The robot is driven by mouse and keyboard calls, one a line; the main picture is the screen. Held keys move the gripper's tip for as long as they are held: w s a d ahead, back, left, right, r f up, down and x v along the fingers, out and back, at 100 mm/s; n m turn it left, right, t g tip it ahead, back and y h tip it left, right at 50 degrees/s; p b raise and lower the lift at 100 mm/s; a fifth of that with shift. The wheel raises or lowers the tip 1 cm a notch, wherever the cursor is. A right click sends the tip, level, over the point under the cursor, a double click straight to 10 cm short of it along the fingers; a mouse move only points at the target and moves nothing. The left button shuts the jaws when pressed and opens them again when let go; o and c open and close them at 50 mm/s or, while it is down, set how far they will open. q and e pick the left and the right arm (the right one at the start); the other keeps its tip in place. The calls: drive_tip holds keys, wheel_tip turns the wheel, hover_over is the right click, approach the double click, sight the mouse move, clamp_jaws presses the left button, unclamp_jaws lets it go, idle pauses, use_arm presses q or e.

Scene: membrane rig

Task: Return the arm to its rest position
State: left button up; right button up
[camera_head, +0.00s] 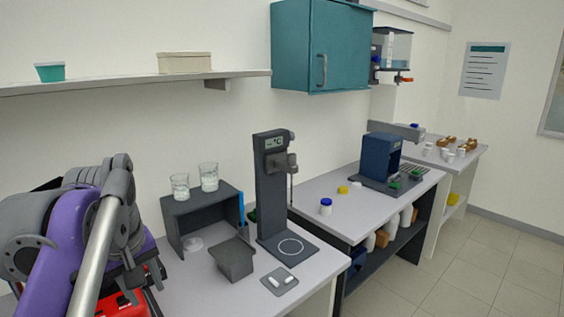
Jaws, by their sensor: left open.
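My left arm comes in from the left edge, a purple and grey arm with a long silver link, folded up close to the camera. My left gripper (143,277) is at the lower left, dark and partly hidden behind the arm links. It is open, and I see nothing held in it. It is beside the left end of the bench, left of the dark open-fronted box. Whether it touches anything below cannot be told. My right gripper is out of view.
The grey bench (190,293) carries a dark box (207,208) with two beakers on top, a grey bin (234,260), a tall stand (271,190) and a small plate (279,281). A farther bench (372,210) holds a blue machine (382,158). The floor at right is clear.

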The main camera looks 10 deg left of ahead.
use_arm(q)
drive_tip(key=s+d+f+m+t, duration=0.1)
drive_tip(key=d+f+m, duration=0.2)
drive_tip(key=f, duration=0.6)
drive_tip(key=s+d+f+m+t, duration=0.1)
drive_tip(key=d+f+m, duration=0.3)
drive_tip(key=f, duration=0.5)
drive_tip(key=s+d+f+m+t+h, duration=0.1)
drive_tip(key=s+d+f+m, duration=0.2)
drive_tip(key=d+f, duration=0.4)
drive_tip(key=shift+d+f+m+t, duration=0.2)
drive_tip(key=shift+f+m+t, duration=0.2)
drive_tip(key=shift+f, duration=0.55)
drive_tip(key=shift+a, duration=0.1)
